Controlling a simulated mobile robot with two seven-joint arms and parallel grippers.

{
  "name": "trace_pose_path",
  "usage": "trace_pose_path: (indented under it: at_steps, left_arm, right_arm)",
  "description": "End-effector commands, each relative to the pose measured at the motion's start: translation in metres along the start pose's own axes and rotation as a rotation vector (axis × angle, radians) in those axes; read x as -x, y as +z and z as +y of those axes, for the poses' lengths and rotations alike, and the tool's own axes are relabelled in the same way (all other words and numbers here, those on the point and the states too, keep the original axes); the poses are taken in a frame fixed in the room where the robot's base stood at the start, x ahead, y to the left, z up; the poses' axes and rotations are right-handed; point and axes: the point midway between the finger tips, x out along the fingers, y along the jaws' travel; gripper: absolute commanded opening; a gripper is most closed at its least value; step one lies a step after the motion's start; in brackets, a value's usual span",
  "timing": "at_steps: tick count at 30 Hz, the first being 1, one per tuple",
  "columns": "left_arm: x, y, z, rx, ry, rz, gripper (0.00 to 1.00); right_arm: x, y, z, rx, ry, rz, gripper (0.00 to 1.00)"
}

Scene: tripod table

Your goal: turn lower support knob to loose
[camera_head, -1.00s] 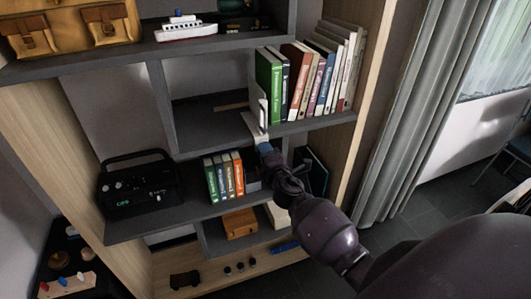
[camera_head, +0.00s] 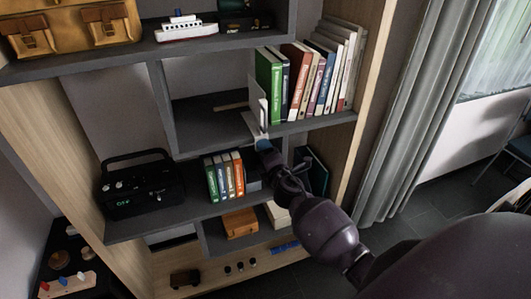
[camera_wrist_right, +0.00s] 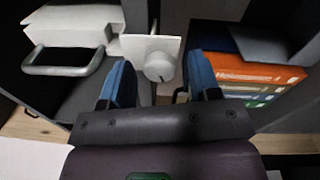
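A round white knob (camera_wrist_right: 160,66) with a short dark mark on its face sits on a white plate (camera_wrist_right: 138,45) in the right wrist view. My right gripper (camera_wrist_right: 160,80) has its two blue fingers spread, one to each side of the knob, with a gap on both sides. I cannot tell how deep the knob lies between the fingertips. In the head view my right gripper (camera_head: 263,144) is at the white plate (camera_head: 251,121) by the shelf's middle, and the knob is hidden there. My left gripper is not in view.
Upright books (camera_head: 270,85) stand on the shelf right of the plate. Smaller books (camera_head: 224,176) and a black radio (camera_head: 140,190) stand on the shelf below. In the right wrist view, a grey handle (camera_wrist_right: 62,68) is at left and orange-spined books (camera_wrist_right: 250,73) at right.

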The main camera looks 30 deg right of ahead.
Motion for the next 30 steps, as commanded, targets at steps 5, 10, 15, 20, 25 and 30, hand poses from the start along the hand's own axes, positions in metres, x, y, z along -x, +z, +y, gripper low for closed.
trace_pose_path:
  at_steps: [5,10,15,20,25,30]
  left_arm:
    - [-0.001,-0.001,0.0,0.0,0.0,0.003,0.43]
    - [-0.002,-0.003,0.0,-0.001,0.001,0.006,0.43]
    - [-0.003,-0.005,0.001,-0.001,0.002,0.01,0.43]
    - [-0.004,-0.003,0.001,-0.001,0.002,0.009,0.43]
    - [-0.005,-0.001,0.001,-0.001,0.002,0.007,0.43]
    - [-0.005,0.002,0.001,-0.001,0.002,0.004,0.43]
  right_arm:
    - [0.001,0.0,0.0,-0.001,-0.001,0.0,0.57]
    - [0.014,0.0,-0.001,-0.001,-0.002,0.0,0.57]
    - [0.043,0.0,-0.002,-0.001,-0.003,-0.001,0.57]
    - [0.071,0.0,-0.002,-0.002,-0.002,0.0,0.57]
    - [0.094,0.0,-0.001,-0.001,-0.002,0.0,0.57]
    - [0.106,0.0,0.0,0.0,0.0,0.0,0.57]
